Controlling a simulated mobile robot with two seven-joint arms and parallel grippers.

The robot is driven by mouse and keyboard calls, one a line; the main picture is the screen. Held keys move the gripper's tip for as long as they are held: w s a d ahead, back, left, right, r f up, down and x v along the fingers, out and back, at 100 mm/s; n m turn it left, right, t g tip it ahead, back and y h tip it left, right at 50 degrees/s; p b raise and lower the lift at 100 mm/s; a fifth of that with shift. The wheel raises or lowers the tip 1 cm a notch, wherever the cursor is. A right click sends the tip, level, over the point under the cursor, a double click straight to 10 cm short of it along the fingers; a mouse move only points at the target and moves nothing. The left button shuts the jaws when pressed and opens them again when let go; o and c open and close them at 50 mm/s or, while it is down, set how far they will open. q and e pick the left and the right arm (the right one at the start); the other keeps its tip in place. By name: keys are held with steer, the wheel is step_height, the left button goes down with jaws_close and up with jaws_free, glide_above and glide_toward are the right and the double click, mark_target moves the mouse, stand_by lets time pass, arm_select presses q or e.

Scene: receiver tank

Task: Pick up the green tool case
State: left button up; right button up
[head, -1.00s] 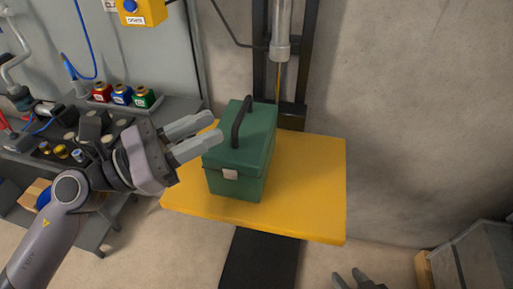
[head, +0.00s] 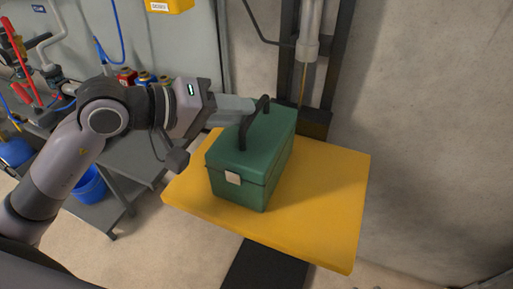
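The green tool case (head: 240,180) stands upright on the yellow platform (head: 320,210), with a pale latch on its front and a dark arched handle (head: 243,130) on its lid. My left gripper (head: 250,106) reaches in from the left above the lid, its fingers level with the upper part of the handle. The fingers overlap in this view, so whether they have closed on the handle is unclear. The case rests on the platform. My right gripper does not show clearly.
A grey workbench (head: 140,160) with several small coloured containers stands at the left, with blue buckets (head: 88,185) below. A dark vertical frame with a metal cylinder (head: 309,30) stands behind the platform against the concrete wall (head: 430,120). The platform's right side is clear.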

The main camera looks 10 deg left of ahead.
arm_select(q)
steer(key=shift+w+p+x, duration=0.25)
steer(key=shift+p+x, duration=0.35)
steer(key=shift+x, duration=1.95)
steer(key=shift+a, duration=0.2)
jaws_close()
steer(key=shift+w+r, duration=0.1)
steer(key=shift+r, duration=0.2)
